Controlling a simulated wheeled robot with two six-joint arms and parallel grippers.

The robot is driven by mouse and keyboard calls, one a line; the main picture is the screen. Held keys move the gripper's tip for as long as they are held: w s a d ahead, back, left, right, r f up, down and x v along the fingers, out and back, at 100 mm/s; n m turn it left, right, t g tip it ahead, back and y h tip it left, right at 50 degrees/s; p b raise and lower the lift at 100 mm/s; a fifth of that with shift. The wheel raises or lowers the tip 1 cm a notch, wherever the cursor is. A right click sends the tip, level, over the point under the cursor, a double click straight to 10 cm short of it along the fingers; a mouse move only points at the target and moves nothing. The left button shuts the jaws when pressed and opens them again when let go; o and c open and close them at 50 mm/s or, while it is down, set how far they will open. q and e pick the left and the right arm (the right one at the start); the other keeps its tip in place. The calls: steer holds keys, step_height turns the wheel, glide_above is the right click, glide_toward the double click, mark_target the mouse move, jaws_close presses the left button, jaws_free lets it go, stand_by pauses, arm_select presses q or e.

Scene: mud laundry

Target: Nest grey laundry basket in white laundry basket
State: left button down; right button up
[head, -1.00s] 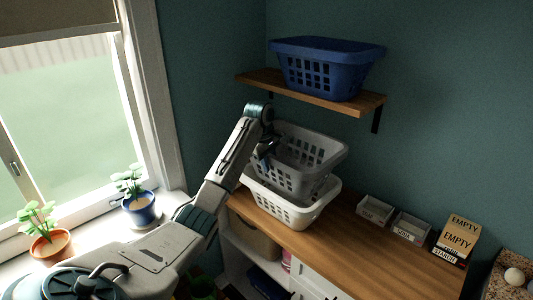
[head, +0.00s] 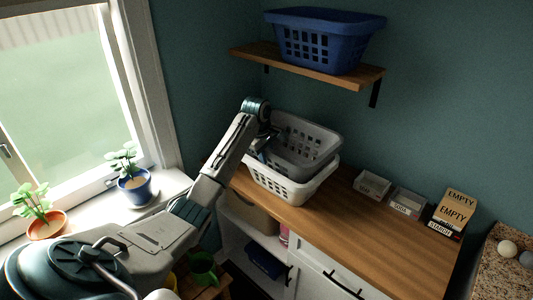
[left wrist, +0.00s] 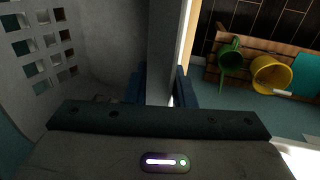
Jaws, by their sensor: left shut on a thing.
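The grey laundry basket (head: 316,137) sits inside the white laundry basket (head: 283,188) in the head view. Its lower part is hidden by the white basket, and its rim stands above the white rim. The white basket is on the wooden counter. My left gripper (head: 262,150) is shut on the grey basket's left side. In the left wrist view the blue fingers (left wrist: 163,88) clasp the grey basket's wall (left wrist: 162,40), with its slotted inside to the left. My right gripper is not in view.
A blue basket (head: 322,40) stands on the wall shelf (head: 300,67) above. The counter front (head: 350,240) is clear. Potted plants (head: 134,184) line the windowsill at left.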

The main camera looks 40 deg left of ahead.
arm_select(q)
steer(key=shift+w+a+f, duration=0.15)
steer(key=shift+a, duration=0.05)
steer(key=c, duration=1.4)
jaws_free()
steer(key=shift+o, duration=1.3)
steer(key=shift+d, duration=0.15)
steer(key=o, duration=1.1)
steer(key=shift+o, duration=0.2)
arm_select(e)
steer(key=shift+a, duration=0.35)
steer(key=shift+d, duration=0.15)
arm_select(q)
steer(key=shift+s, duration=0.25)
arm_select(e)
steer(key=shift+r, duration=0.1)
